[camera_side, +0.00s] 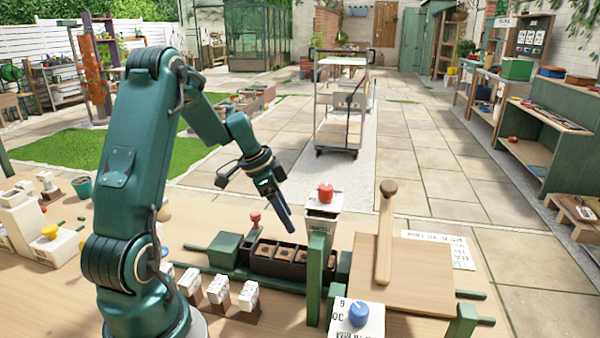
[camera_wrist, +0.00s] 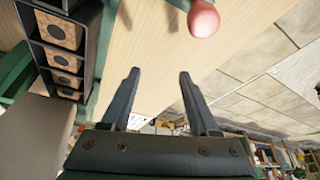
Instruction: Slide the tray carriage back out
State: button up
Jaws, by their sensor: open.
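The tray carriage (camera_side: 243,273) is a dark tray with several square brown-filled cells in a row, standing on green rails on the bench. A green block and a short red-knobbed handle (camera_side: 255,217) are at its left end. Its right part is partly hidden by a green post. The tray also shows at the upper left in the wrist view (camera_wrist: 85,50). My gripper (camera_side: 287,224) is above and behind the tray, its fingers pointing down. In the wrist view the two fingers (camera_wrist: 158,76) are apart with nothing between them. A pinkish-red knob (camera_wrist: 203,18) lies beyond them, touching neither.
A hopper with a red knob (camera_side: 325,194) stands behind the tray. A wooden board (camera_side: 410,275) with a wooden lever (camera_side: 385,230) is to the right. A blue dial (camera_side: 359,314) and several white labelled blocks (camera_side: 218,288) are in front.

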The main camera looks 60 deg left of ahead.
jog(key=w+d, duration=0.7)
jog(key=d, duration=0.1)
jog(key=shift+w, duration=0.4)
notch_tip(320, 180, up, 22)
jog(key=s+a, duration=0.1)
jog(key=s, duration=0.1)
jog(key=shift+n+y, duration=0.3)
jog(key=shift+n, duration=0.3)
jog(key=shift+s+d+r, duration=0.35)
jog(key=shift+s+d, duration=0.2)
jog(key=shift+d, duration=0.15)
jog(key=shift+s+d+r, duration=0.4)
jog(key=shift+s+d, duration=0.15)
jog(key=shift+d, duration=0.2)
jog(key=shift+s+d+r, duration=0.35)
jog(key=shift+s+d, duration=0.2)
jog(key=shift+d, duration=0.15)
